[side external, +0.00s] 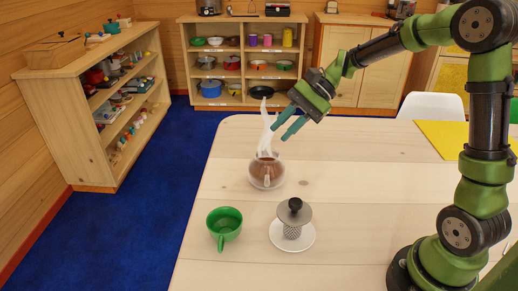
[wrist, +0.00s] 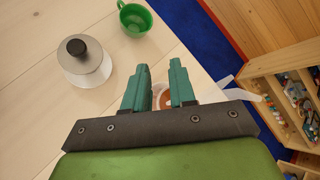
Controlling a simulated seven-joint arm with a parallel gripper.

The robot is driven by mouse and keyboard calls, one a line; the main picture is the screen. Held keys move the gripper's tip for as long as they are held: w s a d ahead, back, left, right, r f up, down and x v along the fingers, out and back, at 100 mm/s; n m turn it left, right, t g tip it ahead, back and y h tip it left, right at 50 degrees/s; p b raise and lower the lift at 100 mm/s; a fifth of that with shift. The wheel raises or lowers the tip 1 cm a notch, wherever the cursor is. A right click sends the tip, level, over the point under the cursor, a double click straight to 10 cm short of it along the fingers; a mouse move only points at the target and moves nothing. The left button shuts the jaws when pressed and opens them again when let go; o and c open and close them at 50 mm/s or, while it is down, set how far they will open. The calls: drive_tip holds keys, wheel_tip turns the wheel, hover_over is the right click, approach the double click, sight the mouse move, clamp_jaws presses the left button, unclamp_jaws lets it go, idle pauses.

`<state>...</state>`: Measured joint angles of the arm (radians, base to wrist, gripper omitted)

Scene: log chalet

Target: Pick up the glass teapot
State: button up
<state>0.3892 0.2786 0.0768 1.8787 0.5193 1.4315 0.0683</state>
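The glass teapot (side external: 266,172) stands on the table in the side external view, round and clear with brown liquid inside and white steam rising from it. My gripper (side external: 281,127) is above the teapot, pointing down and left, with its two green fingers apart and nothing between them. In the wrist view the gripper (wrist: 161,98) shows its two fingers spread. Part of the teapot (wrist: 166,99) shows between and beyond them, with most of it hidden by the fingers and the gripper's body.
A green cup (side external: 224,224) stands in front of the teapot to the left. A yellow mat (side external: 440,133) lies at the right. The pale wooden table (side external: 350,180) is mostly clear.

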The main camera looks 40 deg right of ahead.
sight(262, 149)
drive_tip(key=w+d+f+m+y, duration=0.1)
drive_tip(key=w+d+m, duration=0.1)
drive_tip(key=w+d+f+m+t+y, duration=0.1)
drive_tip(key=w+d+f, duration=0.1)
drive_tip(key=w, duration=0.1)
drive_tip(key=w+d+f+m+t+y, duration=0.1)
drive_tip(key=w+d+f+m+y, duration=0.1)
drive_tip(key=shift+w+d+f+m, duration=0.2)
drive_tip(key=shift+w+m, duration=0.1)
drive_tip(key=shift+w, duration=0.1)
drive_tip(key=w+d+f+m+t+y, duration=0.1)
drive_tip(key=w+d+f+m+t, duration=0.25)
drive_tip(key=d+m, duration=0.2)
drive_tip(key=shift+n+t, duration=0.35)
drive_tip(key=shift+t, duration=0.3)
drive_tip(key=f, duration=0.6)
drive_tip(key=d+f, duration=0.1)
drive_tip(key=f, duration=0.2)
drive_tip(key=shift+f, duration=0.3)
drive_tip(key=shift+w+a+r+y, duration=0.2)
drive_tip(key=shift+w+a+y, duration=0.15)
drive_tip(key=shift+a, duration=0.25)
drive_tip(key=shift+x, duration=3)
drive_tip(key=shift+c, duration=0.3)
